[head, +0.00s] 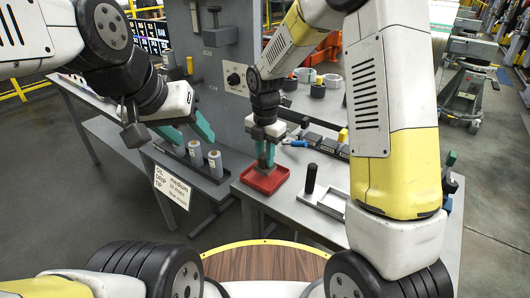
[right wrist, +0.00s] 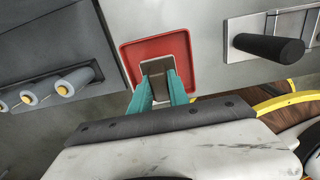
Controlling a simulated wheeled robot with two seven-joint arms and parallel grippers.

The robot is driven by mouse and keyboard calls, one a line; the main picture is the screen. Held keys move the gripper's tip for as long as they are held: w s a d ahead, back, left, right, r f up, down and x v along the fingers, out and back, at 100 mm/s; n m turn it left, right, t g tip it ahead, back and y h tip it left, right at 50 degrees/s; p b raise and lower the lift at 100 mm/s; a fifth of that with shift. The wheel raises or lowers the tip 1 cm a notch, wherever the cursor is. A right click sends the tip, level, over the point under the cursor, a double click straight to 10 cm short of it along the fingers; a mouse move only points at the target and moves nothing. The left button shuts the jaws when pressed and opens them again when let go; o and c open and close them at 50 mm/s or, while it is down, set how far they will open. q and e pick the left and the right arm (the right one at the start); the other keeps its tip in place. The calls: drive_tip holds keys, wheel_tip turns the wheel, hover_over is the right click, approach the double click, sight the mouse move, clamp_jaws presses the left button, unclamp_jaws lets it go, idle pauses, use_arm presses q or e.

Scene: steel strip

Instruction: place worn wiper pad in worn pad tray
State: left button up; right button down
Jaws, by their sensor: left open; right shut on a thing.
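The red tray (head: 266,180) lies on the grey bench near its front left corner, and also shows in the right wrist view (right wrist: 181,45). My right gripper (head: 265,158) points down over the tray. In the right wrist view its teal fingers (right wrist: 160,92) are shut on the worn wiper pad (right wrist: 157,67), a small grey-brown block. The pad overlaps the tray's inside there; whether it touches the tray floor I cannot tell. In the head view the fingers mostly hide the pad. My left gripper (head: 188,130) is open and empty, above the rollers at the left.
Grey rollers (head: 214,164) stand in a dark holder left of the tray, behind a paper label (head: 172,187). A black-handled tool (head: 310,178) and a metal holder (head: 329,201) are to the right. A blue-handled item (head: 297,143) and a yellow block (head: 343,135) lie behind.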

drive_tip(key=shift+f, duration=1.5)
drive_tip(key=shift+s+f, duration=0.1)
drive_tip(key=shift+f, duration=0.1)
drive_tip(key=c, duration=1.3)
unclamp_jaws()
drive_tip(key=shift+o, duration=0.2)
drive_tip(key=shift+r, duration=0.1)
